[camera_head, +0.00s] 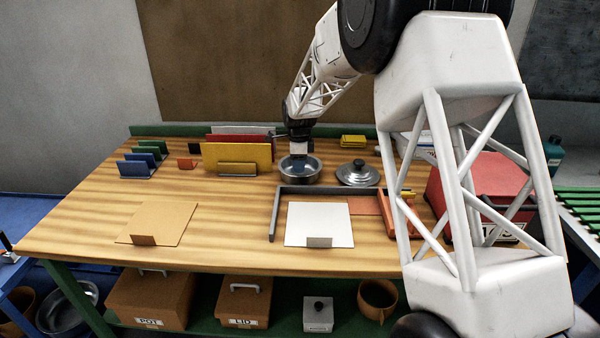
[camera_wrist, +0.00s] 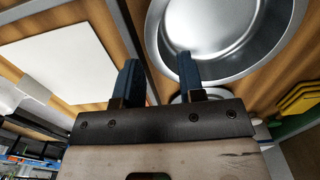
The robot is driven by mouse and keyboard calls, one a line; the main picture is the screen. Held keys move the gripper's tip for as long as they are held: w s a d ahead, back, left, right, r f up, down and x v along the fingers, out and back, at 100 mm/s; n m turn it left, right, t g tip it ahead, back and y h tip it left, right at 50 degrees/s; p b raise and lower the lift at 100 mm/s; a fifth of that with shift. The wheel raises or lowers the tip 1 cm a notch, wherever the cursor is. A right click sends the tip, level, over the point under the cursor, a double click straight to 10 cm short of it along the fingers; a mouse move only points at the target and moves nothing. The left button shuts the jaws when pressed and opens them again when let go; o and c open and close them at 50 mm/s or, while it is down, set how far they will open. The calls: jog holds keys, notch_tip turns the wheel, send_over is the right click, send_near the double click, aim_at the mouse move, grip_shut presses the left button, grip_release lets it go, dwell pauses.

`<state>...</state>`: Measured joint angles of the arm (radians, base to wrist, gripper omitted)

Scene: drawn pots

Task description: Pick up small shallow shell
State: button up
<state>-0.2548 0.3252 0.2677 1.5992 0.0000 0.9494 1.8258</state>
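A shallow round metal shell (camera_head: 300,175) stands on the wooden table near the back middle. It fills the upper right of the wrist view (camera_wrist: 225,40), where its inside looks empty. My gripper (camera_head: 299,157) is directly above the shell, pointing down. In the wrist view its two blue fingers (camera_wrist: 160,62) are spread apart with nothing held between them. One finger overlaps the shell's inside and the other lies outside its rim, so the near wall appears between them. I cannot tell how far the tips are above the rim.
A metal lid with a knob (camera_head: 357,174) sits close right of the shell. A grey frame (camera_head: 273,216) with a white plate (camera_head: 318,224) lies in front. A yellow upright panel (camera_head: 236,156) stands to the left. A red box (camera_head: 482,190) is at right.

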aim_at(298, 176)
jog(key=shift+f, duration=0.1)
jog(key=shift+a+f, duration=0.15)
jog(key=shift+f, duration=2.35)
grip_shut()
